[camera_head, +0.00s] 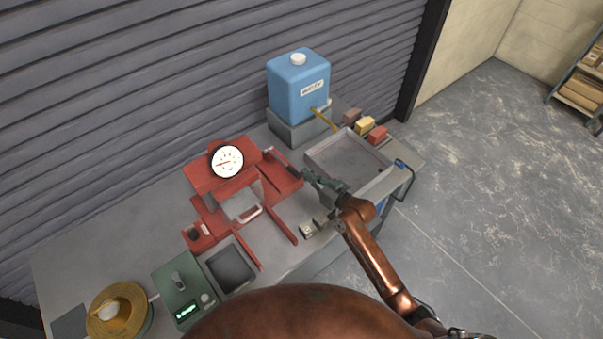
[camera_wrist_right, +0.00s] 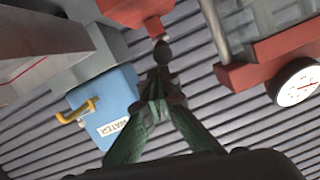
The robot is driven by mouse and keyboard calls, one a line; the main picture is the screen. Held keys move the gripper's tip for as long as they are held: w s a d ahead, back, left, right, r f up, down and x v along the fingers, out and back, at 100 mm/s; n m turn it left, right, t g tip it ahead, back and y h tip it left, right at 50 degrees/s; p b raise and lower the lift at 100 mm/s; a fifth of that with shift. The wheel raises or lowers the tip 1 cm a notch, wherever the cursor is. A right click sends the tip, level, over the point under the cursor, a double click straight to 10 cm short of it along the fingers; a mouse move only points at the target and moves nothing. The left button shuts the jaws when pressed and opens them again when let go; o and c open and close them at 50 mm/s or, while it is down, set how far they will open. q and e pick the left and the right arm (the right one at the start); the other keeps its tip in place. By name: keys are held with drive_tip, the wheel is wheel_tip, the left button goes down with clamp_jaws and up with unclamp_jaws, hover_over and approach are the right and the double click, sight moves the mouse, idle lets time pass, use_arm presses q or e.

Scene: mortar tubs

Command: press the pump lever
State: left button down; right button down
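The red press (camera_head: 207,183) with a round white gauge (camera_head: 228,161) stands on the bench; its gauge also shows at the right of the right wrist view (camera_wrist_right: 298,82). The pump lever, with a dark knob (camera_wrist_right: 162,52), sticks out from a red block (camera_wrist_right: 132,8) at the top of that view. My right gripper (camera_head: 306,174) is just right of the red block in the head view. Its green fingers meet at the tips (camera_wrist_right: 158,82), close to the knob; I cannot tell if they touch it. I see nothing held between them. My left gripper is not in view.
A blue water container (camera_head: 298,88) stands on a grey block behind. A grey tray (camera_head: 350,160) lies right of the press, with small coloured blocks (camera_head: 365,125) beyond it. A green scale (camera_head: 183,290) and a yellow coil (camera_head: 119,310) sit at front left.

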drive_tip(key=f+v, duration=0.1)
drive_tip(key=v, duration=0.6)
drive_tip(key=shift+s+d+b, duration=0.35)
drive_tip(key=shift+s+b, duration=0.05)
drive_tip(key=shift+s, duration=0.05)
drive_tip(key=shift+r, duration=0.1)
idle(0.7)
